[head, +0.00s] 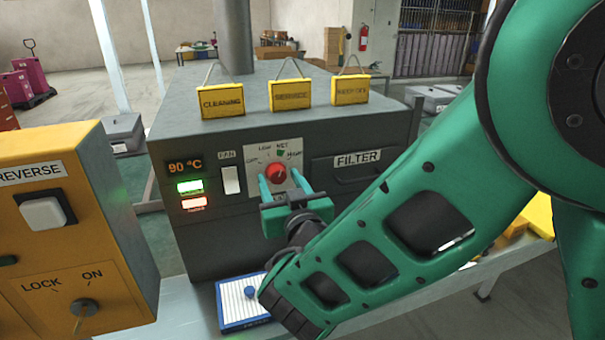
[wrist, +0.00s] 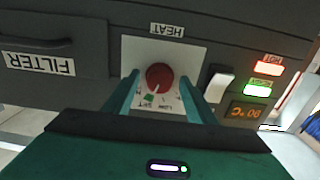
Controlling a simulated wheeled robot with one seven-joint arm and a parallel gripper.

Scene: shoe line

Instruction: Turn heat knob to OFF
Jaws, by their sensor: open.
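The red heat knob (head: 276,173) is on a pale plate on the front of the grey machine. The plate carries OFF, LOW and HIGH marks, a further label that I read as SET, and a green mark. My gripper (head: 282,180) is open at the knob, with one green finger on each side. In the wrist view, the picture is upside down and the knob (wrist: 160,77) sits between the fingers of my gripper (wrist: 159,88). Gaps show beside the knob there; I cannot tell whether a finger touches it. Which mark the knob points at is unclear.
A white FAN switch (head: 231,180), a 90 °C display (head: 185,167) and lit indicators sit left of the knob. A FILTER drawer (head: 350,165) is to its right. A yellow control box (head: 75,230) stands at the left. A blue-edged pad (head: 240,303) lies below.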

